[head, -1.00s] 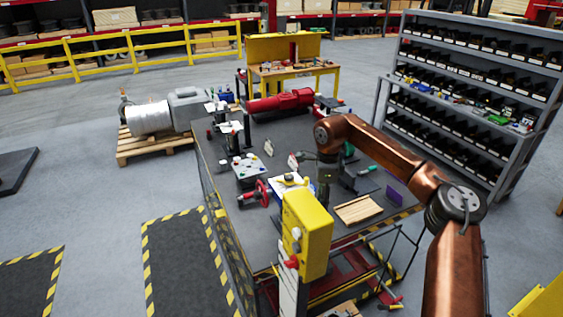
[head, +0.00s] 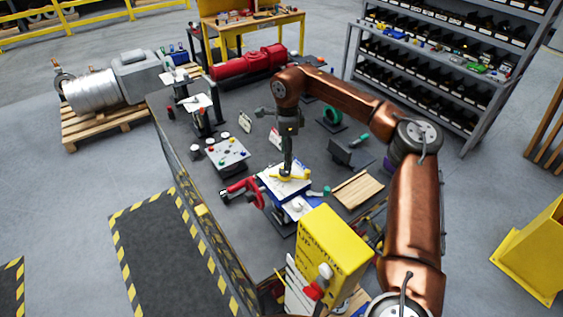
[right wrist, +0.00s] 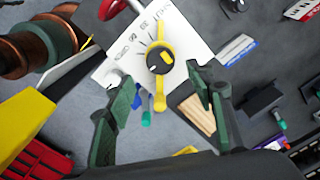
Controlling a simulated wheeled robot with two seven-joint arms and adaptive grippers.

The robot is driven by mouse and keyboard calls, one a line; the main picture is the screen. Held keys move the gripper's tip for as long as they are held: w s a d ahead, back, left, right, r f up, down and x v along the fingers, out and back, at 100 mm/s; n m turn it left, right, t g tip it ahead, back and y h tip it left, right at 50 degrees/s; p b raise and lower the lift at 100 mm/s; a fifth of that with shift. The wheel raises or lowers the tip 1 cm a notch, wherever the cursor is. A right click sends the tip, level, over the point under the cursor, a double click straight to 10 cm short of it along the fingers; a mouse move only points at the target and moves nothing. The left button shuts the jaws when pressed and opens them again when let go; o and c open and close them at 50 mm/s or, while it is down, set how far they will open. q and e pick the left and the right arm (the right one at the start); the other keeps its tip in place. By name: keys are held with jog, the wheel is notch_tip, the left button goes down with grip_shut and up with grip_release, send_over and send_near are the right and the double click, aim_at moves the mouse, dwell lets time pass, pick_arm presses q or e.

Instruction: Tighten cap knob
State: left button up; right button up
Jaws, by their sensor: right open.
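A round yellow-rimmed knob with a dark centre (right wrist: 160,60) sits on a white marked plate (right wrist: 115,70) in the right wrist view. A yellow lever sticks out from it toward my gripper. In the head view, the plate with its yellow part (head: 293,177) stands on a blue-and-white fixture on the workbench. My right gripper (right wrist: 160,80) is open, its two green fingers apart on either side of the lever and knob in the picture. No contact is visible. In the head view, my right gripper (head: 287,166) points down over the yellow part and partly hides it. My left gripper is out of view.
A red handwheel (head: 252,190) is left of the fixture, and a yellow box (head: 333,245) stands in front. A button panel (head: 228,153), a wooden block (head: 358,190) and a dark stand (head: 350,153) are nearby on the bench. Shelving (head: 440,75) stands behind right.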

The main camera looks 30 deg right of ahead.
aim_at(285, 172)
jog(key=shift+s+f, duration=0.3)
jog(key=shift+f, duration=0.3)
jog(key=shift+s+f, duration=0.25)
jog(key=shift+f, duration=0.3)
jog(key=w+f, duration=0.2)
jog(key=f, duration=0.1)
jog(key=shift+w+a+f+p, duration=0.15)
jog(key=shift+f+p, duration=0.1)
jog(key=shift+p, duration=0.15)
jog(key=shift+s+r, duration=0.1)
jog(key=shift+s, duration=0.45)
jog(key=shift+s+r, duration=0.1)
jog(key=shift+s, duration=0.05)
jog(key=shift+c, duration=0.3)
jog(key=shift+w+f, duration=0.2)
jog(key=shift+w, duration=0.2)
jog(key=c, duration=0.3)
jog(key=shift+s+r, duration=0.1)
jog(key=shift+s, duration=0.1)
jog(key=c, duration=0.8)
